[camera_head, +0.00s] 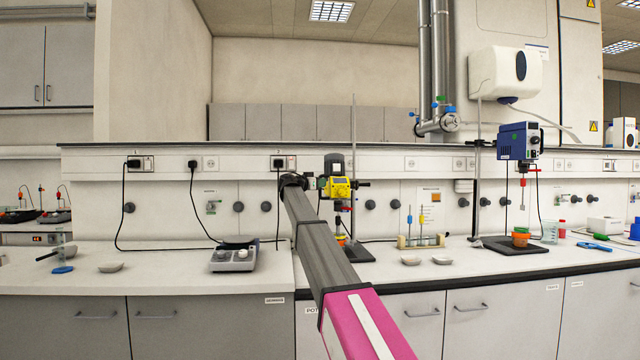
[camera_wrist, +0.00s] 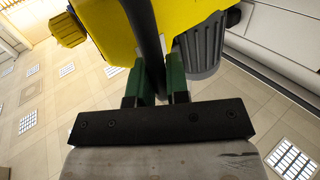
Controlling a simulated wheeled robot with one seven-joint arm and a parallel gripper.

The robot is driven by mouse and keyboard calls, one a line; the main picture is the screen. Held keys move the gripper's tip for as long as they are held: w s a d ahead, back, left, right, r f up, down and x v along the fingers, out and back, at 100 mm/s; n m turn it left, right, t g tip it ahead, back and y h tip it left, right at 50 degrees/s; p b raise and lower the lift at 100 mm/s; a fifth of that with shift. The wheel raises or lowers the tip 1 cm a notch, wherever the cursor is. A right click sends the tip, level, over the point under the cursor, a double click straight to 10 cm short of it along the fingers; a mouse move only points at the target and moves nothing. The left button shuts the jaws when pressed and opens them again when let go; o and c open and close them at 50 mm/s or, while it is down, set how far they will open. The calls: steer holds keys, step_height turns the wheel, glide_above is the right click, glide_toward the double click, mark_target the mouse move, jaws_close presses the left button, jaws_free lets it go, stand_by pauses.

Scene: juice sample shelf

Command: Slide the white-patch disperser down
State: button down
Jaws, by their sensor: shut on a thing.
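A yellow disperser (camera_head: 341,188) with a dark motor top hangs on a thin upright stand rod (camera_head: 353,130) at the middle of the bench. My gripper (camera_wrist: 159,78) is at its left side in the head view. In the wrist view the green fingers are shut on a dark bar (camera_wrist: 143,25) in front of the yellow housing (camera_wrist: 104,30); a ribbed grey motor part (camera_wrist: 202,48) shows at right. A blue disperser (camera_head: 518,141) hangs on another stand at right. I cannot make out a white patch on either.
A hotplate (camera_head: 233,257) stands left of my arm. An orange cup (camera_head: 520,237) stands under the blue disperser. The bench's left front is mostly clear.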

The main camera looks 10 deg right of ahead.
steer(key=shift+s+f, duration=0.1)
steer(key=shift+f, duration=0.25)
steer(key=c, duration=1.3)
jaws_free()
steer(key=shift+c, duration=0.2)
steer(key=shift+o, duration=1)
steer(key=shift+a+r, duration=0.1)
steer(key=v, duration=1)
steer(key=shift+s+a, duration=0.2)
steer(key=shift+a, duration=0.1)
steer(key=shift+s, duration=0.1)
